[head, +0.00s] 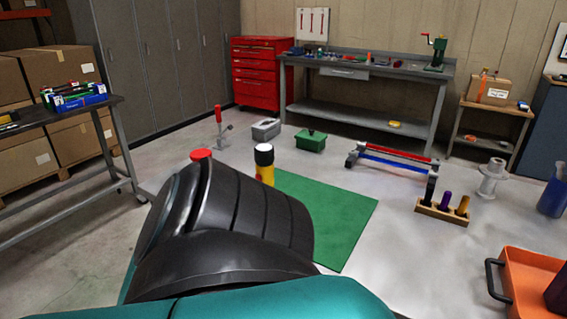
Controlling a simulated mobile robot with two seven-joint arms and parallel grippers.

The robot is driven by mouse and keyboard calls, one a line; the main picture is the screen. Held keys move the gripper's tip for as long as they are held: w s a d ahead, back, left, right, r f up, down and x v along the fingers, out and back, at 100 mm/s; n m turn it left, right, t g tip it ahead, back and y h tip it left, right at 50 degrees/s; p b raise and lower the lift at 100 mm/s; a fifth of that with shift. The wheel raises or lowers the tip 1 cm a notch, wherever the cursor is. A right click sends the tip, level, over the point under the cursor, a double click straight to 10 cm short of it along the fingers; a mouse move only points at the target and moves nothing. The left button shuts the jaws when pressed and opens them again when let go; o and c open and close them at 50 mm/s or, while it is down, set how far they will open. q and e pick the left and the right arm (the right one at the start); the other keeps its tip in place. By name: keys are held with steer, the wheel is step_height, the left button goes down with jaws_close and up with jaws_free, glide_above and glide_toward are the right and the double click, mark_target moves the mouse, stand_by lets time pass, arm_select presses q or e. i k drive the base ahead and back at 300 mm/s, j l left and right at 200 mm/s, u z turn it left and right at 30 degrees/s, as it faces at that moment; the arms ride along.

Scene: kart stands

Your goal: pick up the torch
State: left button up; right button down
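A yellow cylinder with a black band and a pale top (264,164), which looks like the torch, stands upright at the far left of the green mat (335,212) in the head view. Its lower part is hidden behind a large black and teal part of my own arm, which fills the lower middle of the picture. Neither gripper's fingers show, so I cannot see where they are relative to the torch.
A red-topped object (201,154) shows just left of the torch, mostly hidden. Behind are a red-handled clamp (220,128), grey box (266,129) and green box (310,140). Right are a red-and-blue bar frame (396,153), wooden holder (442,212) and orange tray (530,285). The mat's right part is clear.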

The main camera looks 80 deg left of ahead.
mark_target(264, 154)
steer(key=u, duration=2.6)
steer(key=j, duration=0.45)
steer(key=i+u, duration=0.05)
